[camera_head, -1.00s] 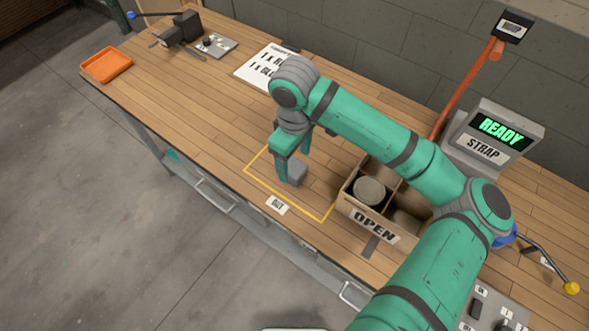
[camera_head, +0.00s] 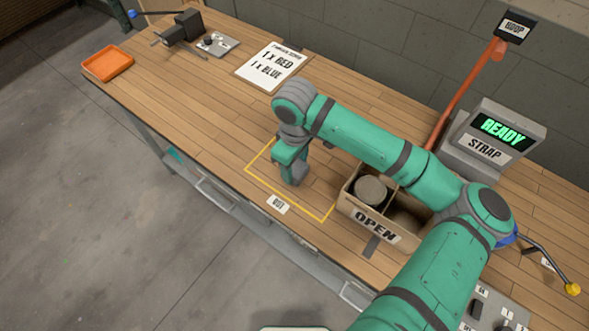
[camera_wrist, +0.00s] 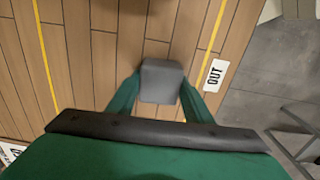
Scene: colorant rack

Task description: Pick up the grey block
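The grey block (camera_wrist: 161,83) sits on the wooden bench inside the yellow outlined area. In the wrist view it lies between the two green fingers of my gripper (camera_wrist: 160,92), one on each side and very close to it. I cannot see a firm grip, and the fingers look spread about the block. In the head view my gripper (camera_head: 289,174) is low over the bench, and the block (camera_head: 298,174) is mostly hidden by the fingers.
An OUT label (camera_head: 278,204) lies at the outline's front edge.

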